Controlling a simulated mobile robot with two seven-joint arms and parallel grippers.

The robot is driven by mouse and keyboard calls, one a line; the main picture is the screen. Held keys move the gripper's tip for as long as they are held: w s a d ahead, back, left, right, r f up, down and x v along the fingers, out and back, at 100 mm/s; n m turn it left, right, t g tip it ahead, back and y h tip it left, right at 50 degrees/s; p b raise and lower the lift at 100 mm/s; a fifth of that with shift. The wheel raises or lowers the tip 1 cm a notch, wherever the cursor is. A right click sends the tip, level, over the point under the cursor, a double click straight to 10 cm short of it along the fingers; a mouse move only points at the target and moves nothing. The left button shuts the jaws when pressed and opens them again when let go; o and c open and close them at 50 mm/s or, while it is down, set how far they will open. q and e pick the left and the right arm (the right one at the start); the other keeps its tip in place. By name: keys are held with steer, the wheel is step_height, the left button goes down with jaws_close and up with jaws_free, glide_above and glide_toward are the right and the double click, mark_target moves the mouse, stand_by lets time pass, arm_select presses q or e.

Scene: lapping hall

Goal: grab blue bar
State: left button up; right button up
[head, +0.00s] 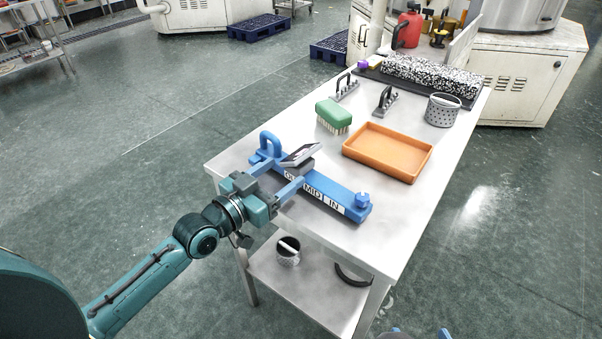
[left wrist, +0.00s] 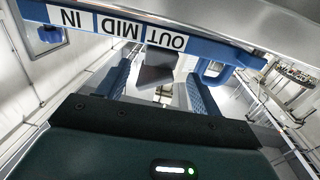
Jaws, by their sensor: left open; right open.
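The blue bar (head: 341,193) lies on the near left part of the steel table, with white labels OUT, MID and IN along its side. It has a blue loop handle at its left end, a blue knob at its right end and a grey slanted block (head: 302,155) near the handle. In the left wrist view the bar (left wrist: 85,20) crosses the top. My left gripper (head: 290,171) is open at the bar's near side, with its fingers pointing towards the grey block; contact cannot be told. My right gripper (head: 420,334) shows only blue fingertips at the bottom edge, apart and empty.
On the table (head: 415,210) are an orange tray (head: 388,152), a green brush (head: 333,115), a perforated metal cup (head: 442,110) and two black-handled tools. A speckled block (head: 425,80) lies at the far end. A lower shelf (head: 310,290) holds a cup. The table's near right is clear.

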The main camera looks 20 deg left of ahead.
mark_target(300, 160)
arm_select(q)
steer(key=x, duration=0.6)
steer(key=shift+w+d+f, duration=0.15)
steer(key=shift+w+d, duration=0.05)
steer(key=shift+w, duration=0.1)
steer(key=c, duration=1.4)
jaws_close()
